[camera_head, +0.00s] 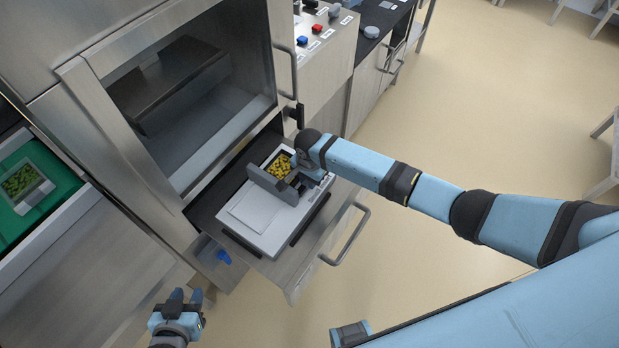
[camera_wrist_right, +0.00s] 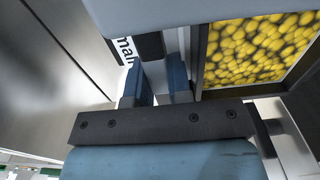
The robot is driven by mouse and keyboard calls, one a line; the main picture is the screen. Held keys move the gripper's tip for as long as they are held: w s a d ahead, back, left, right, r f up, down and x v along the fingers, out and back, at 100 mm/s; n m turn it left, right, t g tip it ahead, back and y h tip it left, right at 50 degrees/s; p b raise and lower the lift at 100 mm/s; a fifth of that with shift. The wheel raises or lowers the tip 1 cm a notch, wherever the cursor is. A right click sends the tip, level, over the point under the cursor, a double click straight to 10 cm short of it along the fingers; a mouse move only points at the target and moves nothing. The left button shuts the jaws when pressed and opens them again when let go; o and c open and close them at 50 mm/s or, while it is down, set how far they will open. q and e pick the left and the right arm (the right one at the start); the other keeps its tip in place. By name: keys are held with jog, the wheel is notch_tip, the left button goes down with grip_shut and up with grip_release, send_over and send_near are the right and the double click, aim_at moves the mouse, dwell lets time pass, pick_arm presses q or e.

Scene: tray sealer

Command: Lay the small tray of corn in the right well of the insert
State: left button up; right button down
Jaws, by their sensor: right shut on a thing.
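The small tray of corn (camera_head: 281,151) shows yellow kernels at the far right end of the pale insert (camera_head: 262,243) in the head view. Whether it rests in the right well or is held just above it, I cannot tell. My right gripper (camera_head: 296,181) is at the tray's near side, shut on its edge; the contact is partly hidden. In the right wrist view, the gripper's blue fingers (camera_wrist_right: 157,88) are close together beside the corn tray (camera_wrist_right: 196,55). My left gripper (camera_head: 187,297) is open and empty, low in the head view, away from the insert.
The insert sits on the pulled-out drawer (camera_head: 341,222), below the sealer's open-looking chamber (camera_head: 190,95). Another tray with green contents (camera_head: 25,182) lies on a green surface at left.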

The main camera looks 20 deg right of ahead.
jog(key=shift+r+p, duration=0.1)
jog(key=shift+p, duration=0.35)
dwell(0.4)
jog(key=c, duration=1)
grip_release()
jog(key=shift+c, duration=1.4)
